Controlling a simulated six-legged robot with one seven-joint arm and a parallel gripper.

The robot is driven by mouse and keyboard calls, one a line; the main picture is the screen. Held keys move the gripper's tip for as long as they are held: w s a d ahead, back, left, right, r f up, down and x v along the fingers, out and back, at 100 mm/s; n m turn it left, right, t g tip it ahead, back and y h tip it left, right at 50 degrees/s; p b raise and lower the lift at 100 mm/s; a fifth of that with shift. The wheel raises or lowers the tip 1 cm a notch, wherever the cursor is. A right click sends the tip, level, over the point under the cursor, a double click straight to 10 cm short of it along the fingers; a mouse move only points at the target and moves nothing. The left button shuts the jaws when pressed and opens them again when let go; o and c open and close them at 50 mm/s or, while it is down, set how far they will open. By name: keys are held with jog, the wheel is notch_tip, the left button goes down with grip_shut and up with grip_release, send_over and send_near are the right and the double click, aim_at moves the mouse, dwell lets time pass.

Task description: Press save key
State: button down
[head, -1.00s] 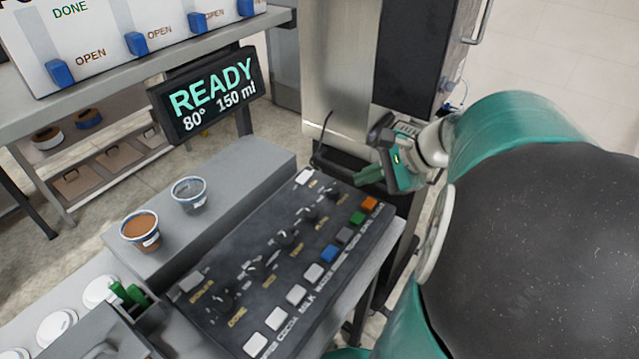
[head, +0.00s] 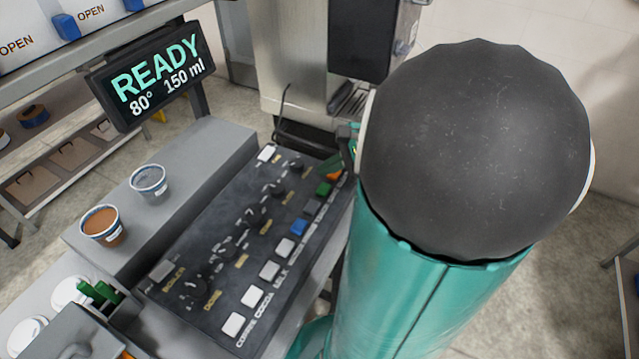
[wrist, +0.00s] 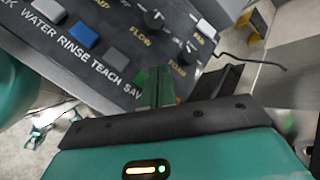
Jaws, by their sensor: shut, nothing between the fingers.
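The save key is the green key (head: 323,188) near the far end of the key row on the dark control panel (head: 215,265). In the wrist view the label below it reads "SAV", cut off by my gripper. My gripper (wrist: 163,86) is shut and empty, with its fingertips at the green key and hiding part of it. I cannot tell whether they touch. In the head view my arm hides most of the gripper.
The grey teach key (wrist: 116,58) and blue rinse key (wrist: 83,36) lie beside it; an orange key (head: 334,174) is beyond. A display (head: 150,78) reads READY, 80°, 150 ml. A brown-filled cup (head: 102,225) and another cup (head: 149,181) stand left of the panel.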

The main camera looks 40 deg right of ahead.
aim_at(329, 189)
jog(key=shift+f, duration=1.4)
dwell(0.9)
jog(key=shift+f, duration=0.45)
jog(key=shift+f, duration=0.45)
dwell(0.5)
dwell(0.4)
jog(key=shift+r, duration=0.95)
jog(key=shift+r, duration=2.5)
